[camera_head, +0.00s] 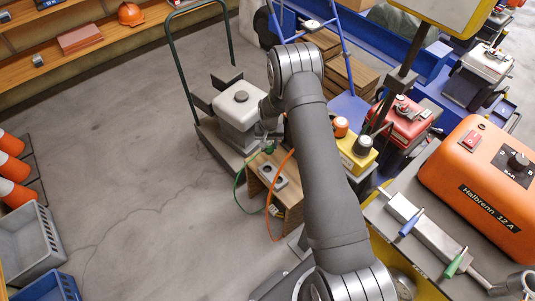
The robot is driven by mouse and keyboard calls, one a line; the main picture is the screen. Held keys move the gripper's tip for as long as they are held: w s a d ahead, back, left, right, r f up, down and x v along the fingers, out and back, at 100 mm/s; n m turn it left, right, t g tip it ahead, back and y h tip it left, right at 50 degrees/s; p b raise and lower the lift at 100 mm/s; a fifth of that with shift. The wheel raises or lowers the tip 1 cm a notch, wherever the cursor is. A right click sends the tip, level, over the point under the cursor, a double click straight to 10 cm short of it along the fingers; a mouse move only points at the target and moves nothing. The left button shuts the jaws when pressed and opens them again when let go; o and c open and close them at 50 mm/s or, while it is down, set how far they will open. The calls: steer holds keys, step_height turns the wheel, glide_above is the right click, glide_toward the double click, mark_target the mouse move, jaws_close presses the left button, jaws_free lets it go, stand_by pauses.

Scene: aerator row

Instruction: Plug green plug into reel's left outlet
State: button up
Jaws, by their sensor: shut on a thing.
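My gripper (267,138) is at the end of my arm in the upper middle of the head view, partly hidden by my wrist. It is shut on the small green plug (268,150), of which only a little shows. A green cable (238,184) hangs from the plug, down to the left. Just below the plug is a grey plate (273,174) with dark round outlets, on a wooden box-like stand; I take this to be the reel. The plug looks above the plate's far end; I cannot tell whether they touch.
An orange cable (268,205) runs down over the wooden stand. A trolley (213,131) with a grey-white unit stands behind left. A yellow unit (355,152) and an orange Halbrenn machine (480,185) are at right. The floor (120,190) at left is clear up to the cones (12,168).

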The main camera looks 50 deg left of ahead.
steer(key=w+a+r+m, duration=0.1)
steer(key=w+a+r, duration=0.3)
steer(key=w+r, duration=0.65)
steer(key=w+d+r+m, duration=0.2)
steer(key=w+d+r, duration=0.6)
steer(key=w+r, duration=0.45)
steer(key=shift+s+d+f, duration=0.1)
steer(key=shift+s+f, duration=0.05)
steer(key=shift+f, duration=2.15)
steer(key=shift+f, duration=2.25)
steer(key=o, duration=1.1)
step_height(320, 180, up, 18)
steer(key=shift+f, duration=0.25)
